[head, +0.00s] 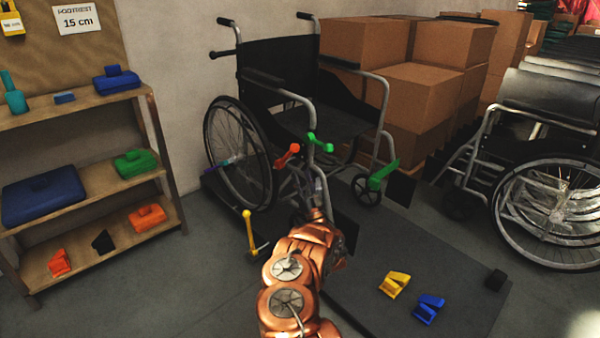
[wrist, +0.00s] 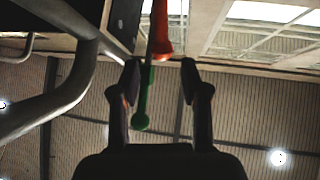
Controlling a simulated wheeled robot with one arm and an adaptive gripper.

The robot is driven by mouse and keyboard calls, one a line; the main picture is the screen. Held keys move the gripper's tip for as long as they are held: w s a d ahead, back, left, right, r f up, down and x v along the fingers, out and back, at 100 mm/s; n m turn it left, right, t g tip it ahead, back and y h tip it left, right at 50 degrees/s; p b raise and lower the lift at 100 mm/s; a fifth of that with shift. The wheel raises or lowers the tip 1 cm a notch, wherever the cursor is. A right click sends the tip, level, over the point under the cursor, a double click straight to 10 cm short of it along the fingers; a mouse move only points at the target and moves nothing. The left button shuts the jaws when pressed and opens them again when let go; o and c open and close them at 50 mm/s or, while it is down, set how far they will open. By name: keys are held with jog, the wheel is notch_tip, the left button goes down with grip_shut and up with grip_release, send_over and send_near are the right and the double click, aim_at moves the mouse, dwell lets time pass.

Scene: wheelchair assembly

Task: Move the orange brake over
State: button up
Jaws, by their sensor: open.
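The orange brake (head: 287,155) is a short lever on the wheelchair (head: 330,110), beside its large wheel. A green lever (head: 320,143) sits just to its right. My gripper (head: 312,188) is below both levers in the head view, partly hidden by my arm. In the wrist view my gripper (wrist: 159,82) is open and empty. The orange brake (wrist: 161,32) hangs in from the top, just beyond the fingertips, near the middle of the gap. The green lever (wrist: 144,102) appears between the fingers. I cannot tell whether either lever touches them.
A grey chair tube (wrist: 70,85) runs close to the left finger in the wrist view. A yellow lever (head: 249,230) stands left of my arm. Yellow (head: 395,284) and blue (head: 428,308) parts lie on the dark mat. A shelf (head: 90,195) stands left, and another wheelchair (head: 545,150) right.

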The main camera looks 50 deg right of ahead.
jog(key=shift+s+a+f, duration=0.2)
jog(key=shift+s+f, duration=0.2)
jog(key=shift+s, duration=0.15)
dwell(0.5)
